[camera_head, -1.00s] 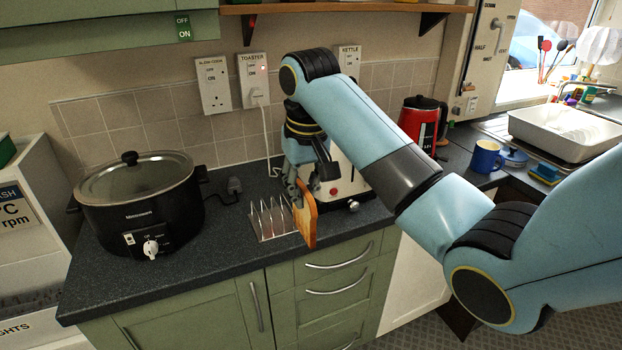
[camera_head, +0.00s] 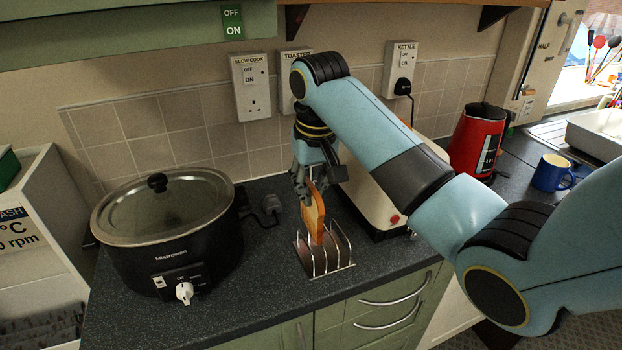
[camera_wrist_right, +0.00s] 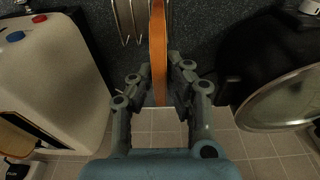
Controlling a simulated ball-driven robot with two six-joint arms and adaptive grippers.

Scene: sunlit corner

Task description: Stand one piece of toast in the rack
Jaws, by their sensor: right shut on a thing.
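A slice of toast (camera_head: 314,215) is held upright and nearly edge-on in the head view. My right gripper (camera_head: 315,182) is shut on its upper part. In the right wrist view the toast (camera_wrist_right: 158,50) shows edge-on between the fingertips (camera_wrist_right: 159,80). The wire toast rack (camera_head: 326,262) stands on the worktop near its front edge. The toast's lower end is at the rack's back wires in the head view; I cannot tell whether it is between them or above them. In the wrist view rack wires (camera_wrist_right: 126,22) show close beside the toast. My left gripper is not in view.
The white toaster (camera_head: 385,195) stands right of the rack, close behind my right arm. A black slow cooker (camera_head: 170,255) stands to the left. A red kettle (camera_head: 474,145) and blue mug (camera_head: 551,173) are further right. Worktop is clear left of the rack.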

